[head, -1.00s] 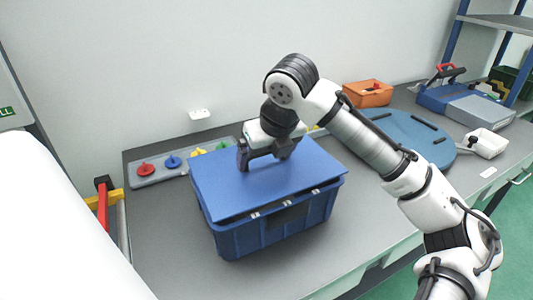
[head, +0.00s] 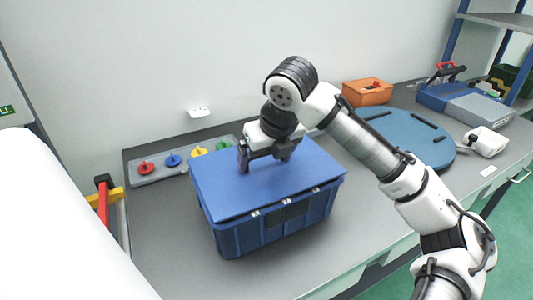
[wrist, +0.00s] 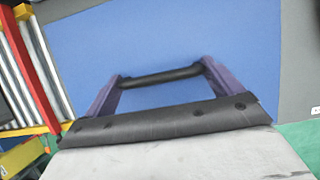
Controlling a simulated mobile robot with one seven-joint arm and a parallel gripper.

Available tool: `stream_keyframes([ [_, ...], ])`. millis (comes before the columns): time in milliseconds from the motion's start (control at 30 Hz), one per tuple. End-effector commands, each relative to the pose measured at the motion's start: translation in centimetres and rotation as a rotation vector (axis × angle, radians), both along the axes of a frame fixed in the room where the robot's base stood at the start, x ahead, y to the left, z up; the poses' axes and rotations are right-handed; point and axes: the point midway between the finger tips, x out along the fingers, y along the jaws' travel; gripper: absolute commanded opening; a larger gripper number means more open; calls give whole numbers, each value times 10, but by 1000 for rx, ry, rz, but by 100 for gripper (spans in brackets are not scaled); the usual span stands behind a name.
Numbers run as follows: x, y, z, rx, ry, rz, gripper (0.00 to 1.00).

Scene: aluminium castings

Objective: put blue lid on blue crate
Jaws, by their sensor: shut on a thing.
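The blue crate (head: 272,232) stands on the grey bench in the head view. The blue lid (head: 225,192) lies over its top, close to the rim, covering the opening. The lid looks roughly lined up with the crate; I cannot tell whether it is fully seated. My gripper (head: 265,160) is above the lid's far middle, shut on the lid's handle, which the gripper mostly hides in the head view. In the wrist view the dark handle bar (wrist: 160,76) lies between my fingers, with the blue lid (wrist: 180,40) filling the background.
A grey strip with red (head: 145,168), blue, yellow and green knobs lies behind the crate. An orange box (head: 367,93), a round blue board (head: 415,137) and a white device (head: 487,141) stand to the right. Bare bench lies in front and right of the crate.

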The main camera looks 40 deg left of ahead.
Motion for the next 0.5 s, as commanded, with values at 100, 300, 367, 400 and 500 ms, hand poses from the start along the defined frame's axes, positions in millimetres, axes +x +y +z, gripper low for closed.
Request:
stream_keyframes([
  [100, 0, 0, -4, 0, 0, 0, 65],
  [300, 0, 0, -9, 0, 0, 0, 65],
  [367, 0, 0, -10, 0, 0, 0, 65],
  [400, 0, 0, -11, 0, 0, 0, 65],
  [500, 0, 0, -14, 0, 0, 0, 65],
])
